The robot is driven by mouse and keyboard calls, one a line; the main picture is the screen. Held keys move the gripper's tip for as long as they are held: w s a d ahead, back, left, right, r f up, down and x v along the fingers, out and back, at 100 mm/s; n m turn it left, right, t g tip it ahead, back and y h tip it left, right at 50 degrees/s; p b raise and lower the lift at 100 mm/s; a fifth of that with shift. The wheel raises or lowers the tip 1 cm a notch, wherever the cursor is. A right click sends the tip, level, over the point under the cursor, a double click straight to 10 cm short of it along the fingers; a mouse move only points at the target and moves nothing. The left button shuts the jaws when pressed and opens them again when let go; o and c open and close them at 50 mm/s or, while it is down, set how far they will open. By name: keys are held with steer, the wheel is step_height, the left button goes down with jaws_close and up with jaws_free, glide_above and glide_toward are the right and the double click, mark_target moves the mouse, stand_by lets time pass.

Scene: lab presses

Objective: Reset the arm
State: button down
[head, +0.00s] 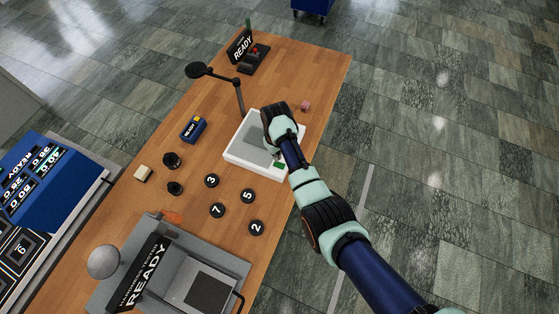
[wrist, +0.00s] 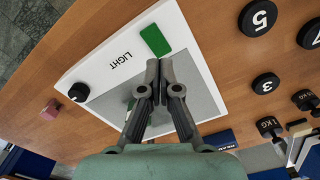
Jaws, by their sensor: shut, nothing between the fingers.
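My gripper (wrist: 158,72) is shut and empty, with its fingertips together. It hangs over the white light box (wrist: 92,58), which has the word LIGHT, a green patch (wrist: 155,39), a black knob (wrist: 79,93) and a grey panel (wrist: 207,102). The fingertips overlap the panel near the green patch in the wrist view; I cannot tell the exact height. In the head view my arm reaches in from the lower right and covers part of the white light box (head: 238,153). The gripper's fingers are mostly hidden there.
A hardness tester (head: 172,270) stands at the near end. The table's right edge is close.

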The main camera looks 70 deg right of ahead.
step_height(320, 180, up, 2)
steer(key=shift+r+p, duration=0.2)
steer(key=shift+p, duration=0.7)
steer(key=shift+f, duration=0.1)
steer(key=w+a+r+n+t+h+p, duration=0.1)
steer(key=w+a+r+n+t+p, duration=0.15)
steer(key=w+a+r, duration=0.6)
steer(key=w+a+r+n+t+h+p, duration=0.15)
steer(key=w+a+r+t+p, duration=0.35)
steer(key=a+r, duration=0.65)
steer(key=s+a+r+n+t+y+p, duration=0.1)
steer(key=s+a+r+t, duration=0.1)
steer(key=a+r, duration=0.7)
steer(key=s+a+r+n+t+y+p, duration=0.1)
steer(key=s+a+r+t, duration=0.2)
steer(key=a+r, duration=0.7)
steer(key=shift+s+a+r+n, duration=0.2)
steer(key=shift+s+a+n, duration=0.15)
steer(key=shift+a, duration=0.65)
